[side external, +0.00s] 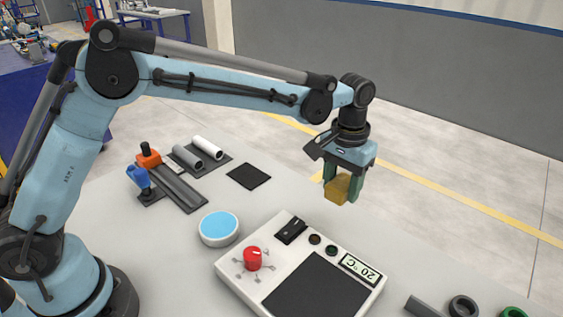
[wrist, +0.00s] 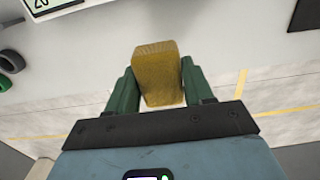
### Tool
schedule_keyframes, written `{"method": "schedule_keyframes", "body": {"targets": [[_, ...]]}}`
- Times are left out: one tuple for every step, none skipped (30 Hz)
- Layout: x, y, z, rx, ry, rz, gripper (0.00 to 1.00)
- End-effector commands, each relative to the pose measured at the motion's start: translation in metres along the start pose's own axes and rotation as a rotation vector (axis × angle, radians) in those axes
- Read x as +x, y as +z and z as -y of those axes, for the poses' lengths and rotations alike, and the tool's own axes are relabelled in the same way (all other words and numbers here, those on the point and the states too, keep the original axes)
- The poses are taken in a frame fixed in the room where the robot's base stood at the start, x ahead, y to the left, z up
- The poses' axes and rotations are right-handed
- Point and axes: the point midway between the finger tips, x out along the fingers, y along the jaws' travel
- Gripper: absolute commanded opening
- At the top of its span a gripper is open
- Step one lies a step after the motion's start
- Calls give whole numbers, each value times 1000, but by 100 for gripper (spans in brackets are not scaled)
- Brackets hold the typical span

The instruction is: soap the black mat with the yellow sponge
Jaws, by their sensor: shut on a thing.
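The yellow sponge (wrist: 158,75) is a yellow-brown block between the green fingers of my gripper (wrist: 160,90) in the wrist view. The black mat (side external: 248,177) is a small flat dark square on the grey table, left of the gripper. A round white dish (side external: 219,228) with a light blue surface sits nearer the camera than the mat. Whether it holds soap I cannot tell.
A white panel (side external: 228,267) with a red knob (side external: 252,258), a black plate and a temperature display stands in front. White and grey pipes (side external: 207,147) lie on a dark tray at the back left. Blue and orange pieces (side external: 148,157) stand beside it. Pipe rings (side external: 463,306) lie front right.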

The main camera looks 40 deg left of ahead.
Motion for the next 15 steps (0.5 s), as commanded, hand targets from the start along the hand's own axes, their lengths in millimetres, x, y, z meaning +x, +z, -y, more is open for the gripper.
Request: {"method": "schedule_keyframes", "body": {"targets": [[0, 0, 0, 0, 0, 0, 18], [0, 0, 0, 0, 0, 0, 18], [0, 0, 0, 0, 0, 0, 18], [0, 0, 0, 0, 0, 0, 18], [0, 0, 1, 0, 0, 0, 18], [-1, 1, 3, -1, 0, 0, 18], [-2, 2, 5, -1, 0, 0, 18], [-3, 4, 8, -2, 0, 0, 18], [-5, 6, 12, -3, 0, 0, 18], [-7, 9, 16, -3, 0, 0, 18], [-9, 12, 21, -4, 0, 0, 18], [-12, 17, 28, -4, 0, 0, 18], [-14, 21, 35, -5, 0, 0, 18], [-16, 26, 41, -5, 0, 0, 18], [-19, 33, 50, -5, 0, 0, 18]]}}
